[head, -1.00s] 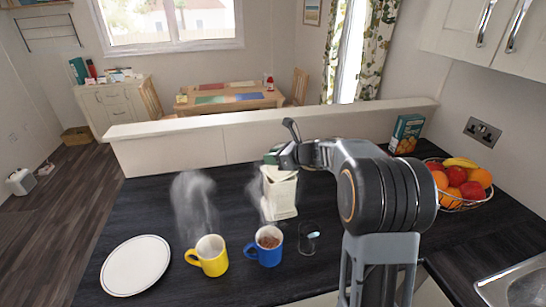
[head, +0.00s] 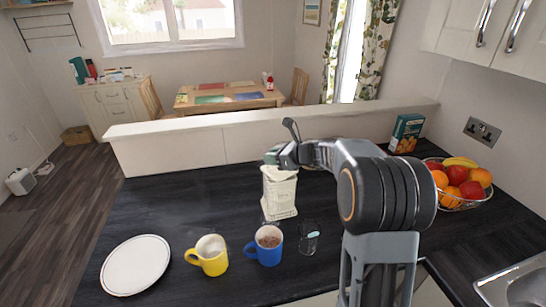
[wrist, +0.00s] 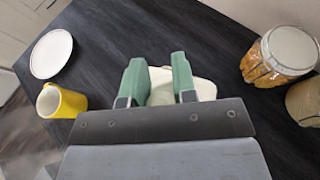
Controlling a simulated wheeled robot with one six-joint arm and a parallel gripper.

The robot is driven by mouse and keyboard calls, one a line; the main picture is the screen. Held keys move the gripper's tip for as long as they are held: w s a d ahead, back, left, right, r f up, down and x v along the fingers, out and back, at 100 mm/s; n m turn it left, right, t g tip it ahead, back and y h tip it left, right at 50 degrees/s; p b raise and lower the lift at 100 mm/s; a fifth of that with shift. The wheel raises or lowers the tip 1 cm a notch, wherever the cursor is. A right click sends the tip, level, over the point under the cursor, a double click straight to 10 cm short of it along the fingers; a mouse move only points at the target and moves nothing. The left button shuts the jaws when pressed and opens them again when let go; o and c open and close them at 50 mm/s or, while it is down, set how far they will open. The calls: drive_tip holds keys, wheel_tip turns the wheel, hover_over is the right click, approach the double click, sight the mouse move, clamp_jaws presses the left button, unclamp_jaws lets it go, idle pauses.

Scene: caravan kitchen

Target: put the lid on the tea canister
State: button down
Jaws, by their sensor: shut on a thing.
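The tea canister (head: 281,199) is a cream, box-shaped container standing upright on the dark worktop in the head view. My gripper (head: 273,157) is at its top, reaching in from the right. In the wrist view the green fingers of my gripper (wrist: 157,64) are shut on a cream piece that looks like the lid (wrist: 205,88). In the head view the lid (head: 280,174) appears at the canister's top. I cannot tell whether it is fully seated, as my fingers and the viewing angle hide the join.
A yellow mug (head: 209,262), a blue mug (head: 266,253) and a clear glass (head: 309,238) stand in front of the canister. A white plate (head: 135,265) lies left. A fruit basket (head: 462,200) and a box (head: 406,134) are at right. The wrist view shows a lidded jar (wrist: 272,68).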

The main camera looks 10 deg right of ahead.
drive_tip(key=shift+f+b, duration=0.4)
drive_tip(key=shift+f, duration=0.15)
drive_tip(key=c, duration=1.2)
unclamp_jaws()
drive_tip(key=p+v, duration=0.3)
drive_tip(key=v, duration=0.8)
